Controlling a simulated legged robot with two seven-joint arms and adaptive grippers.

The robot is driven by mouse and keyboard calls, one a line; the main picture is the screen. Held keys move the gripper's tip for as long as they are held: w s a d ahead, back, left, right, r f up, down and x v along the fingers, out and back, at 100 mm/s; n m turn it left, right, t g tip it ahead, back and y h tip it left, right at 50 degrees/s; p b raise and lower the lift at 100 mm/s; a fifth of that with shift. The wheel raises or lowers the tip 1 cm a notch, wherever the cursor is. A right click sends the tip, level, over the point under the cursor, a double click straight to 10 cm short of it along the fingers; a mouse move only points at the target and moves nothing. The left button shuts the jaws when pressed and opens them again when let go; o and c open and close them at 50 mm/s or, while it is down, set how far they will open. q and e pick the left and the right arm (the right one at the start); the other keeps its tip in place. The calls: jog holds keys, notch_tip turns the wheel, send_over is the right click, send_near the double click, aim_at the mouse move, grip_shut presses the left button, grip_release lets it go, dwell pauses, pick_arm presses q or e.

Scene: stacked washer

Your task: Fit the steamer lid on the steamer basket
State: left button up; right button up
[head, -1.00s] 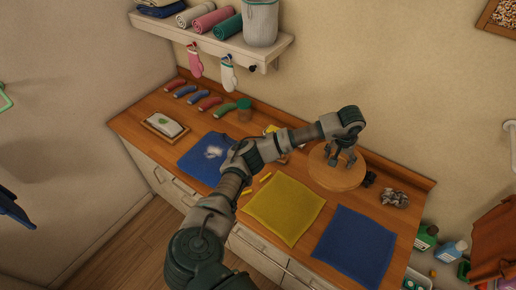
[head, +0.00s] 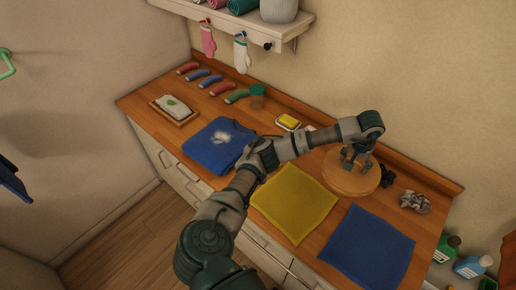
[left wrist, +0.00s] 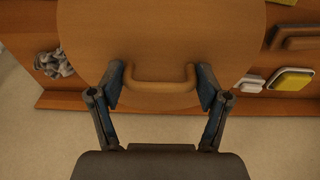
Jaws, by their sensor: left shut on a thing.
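The steamer lid (left wrist: 160,35) is a round, light-brown wooden disc with a bar handle (left wrist: 160,86). In the head view the round wooden piece (head: 345,185) is at the back right of the counter, under my left gripper (head: 357,163). In the left wrist view my left gripper (left wrist: 160,82) has one finger at each end of the handle and is shut on it. No separate steamer basket can be made out; I cannot tell whether it is beneath the lid. My right gripper is not in view.
A yellow cloth (head: 295,205) and a blue cloth (head: 366,247) lie in front on the wooden counter. A crumpled grey cloth (head: 415,201) and a dark object (head: 387,175) are right of the lid. A yellow sponge (head: 289,121) in a dish sits left. A shelf (head: 230,25) hangs above.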

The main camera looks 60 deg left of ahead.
aim_at(347, 173)
pick_arm(q)
jog(key=shift+f, duration=0.6)
jog(key=shift+s+a, duration=0.15)
jog(key=shift+a, duration=0.15)
jog(key=shift+a+f, duration=0.15)
jog(key=shift+f, duration=0.05)
notch_tip(347, 173, down, 6)
jog(key=shift+r, duration=0.25)
jog(key=f, duration=0.4)
jog(key=shift+d+p, duration=0.25)
jog(key=shift+p, duration=0.15)
jog(key=shift+a+f, duration=0.15)
jog(key=shift+f, duration=0.1)
jog(key=o, duration=1.2)
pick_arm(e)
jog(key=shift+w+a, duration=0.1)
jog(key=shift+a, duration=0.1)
